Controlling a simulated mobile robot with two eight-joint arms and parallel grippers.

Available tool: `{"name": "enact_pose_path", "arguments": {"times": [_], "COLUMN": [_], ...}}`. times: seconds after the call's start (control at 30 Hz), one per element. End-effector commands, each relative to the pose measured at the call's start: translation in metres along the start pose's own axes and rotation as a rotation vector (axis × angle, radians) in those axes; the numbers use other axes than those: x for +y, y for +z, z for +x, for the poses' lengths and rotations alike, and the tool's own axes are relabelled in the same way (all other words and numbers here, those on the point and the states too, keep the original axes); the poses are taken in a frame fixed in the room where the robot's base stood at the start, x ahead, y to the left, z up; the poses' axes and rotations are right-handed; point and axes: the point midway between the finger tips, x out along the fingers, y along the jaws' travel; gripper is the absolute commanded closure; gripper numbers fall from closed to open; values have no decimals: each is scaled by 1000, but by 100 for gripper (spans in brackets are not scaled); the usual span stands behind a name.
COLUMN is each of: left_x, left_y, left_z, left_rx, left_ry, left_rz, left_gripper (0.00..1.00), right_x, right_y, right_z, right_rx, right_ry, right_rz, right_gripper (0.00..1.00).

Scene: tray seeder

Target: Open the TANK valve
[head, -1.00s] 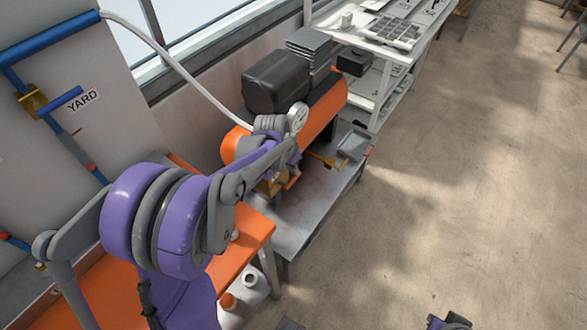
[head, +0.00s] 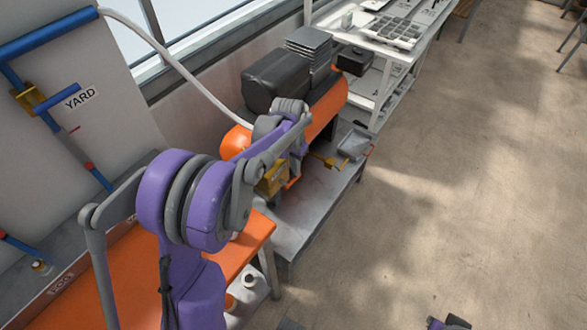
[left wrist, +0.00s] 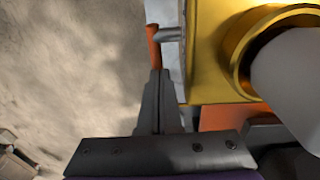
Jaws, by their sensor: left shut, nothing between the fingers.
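A brass valve block (head: 272,178) sits at the near end of the orange compressor tank (head: 328,110), partly behind my left arm. In the left wrist view the brass block (left wrist: 208,60) fills the upper right, with a grey stem leading to an orange lever (left wrist: 153,48). My left gripper (left wrist: 157,74) is shut and empty. Its tips are close beside the lever's lower end; I cannot tell whether they touch. In the head view, my left wrist hides the fingers. No TANK label is readable. My right gripper cannot be made out.
A second small brass fitting (head: 328,162) is by the grey bench (head: 300,222). An orange table (head: 240,243) stands nearer, and a wall panel with blue pipes and a YARD label (head: 81,97) is at left. White shelves (head: 375,52) stand behind.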

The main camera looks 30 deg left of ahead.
Motion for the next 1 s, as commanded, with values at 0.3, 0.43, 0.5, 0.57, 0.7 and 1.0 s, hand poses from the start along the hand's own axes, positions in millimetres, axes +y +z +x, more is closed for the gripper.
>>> {"name": "enact_pose_path", "arguments": {"times": [0.3,0.43,0.5,0.57,0.7,1.0], "left_x": [-1,-2,-2,-2,-2,-4], "left_y": [-6,-7,-10,-10,-7,-5], "left_z": [17,24,29,32,38,54], "left_rx": [-160,-159,-206,-265,-294,-410], "left_ry": [0,0,0,1,0,0], "left_rz": [-11,-11,-13,-17,-20,-27], "left_gripper": [100,100,100,100,100,100], "right_x": [0,0,0,0,0,0], "right_y": [9,12,14,16,19,26], "right_z": [13,19,22,24,30,43], "right_rx": [-5,-7,-8,-9,-11,-16], "right_ry": [0,0,0,0,0,0], "right_rz": [0,0,0,0,0,0], "right_gripper": [100,100,100,100,100,100]}}
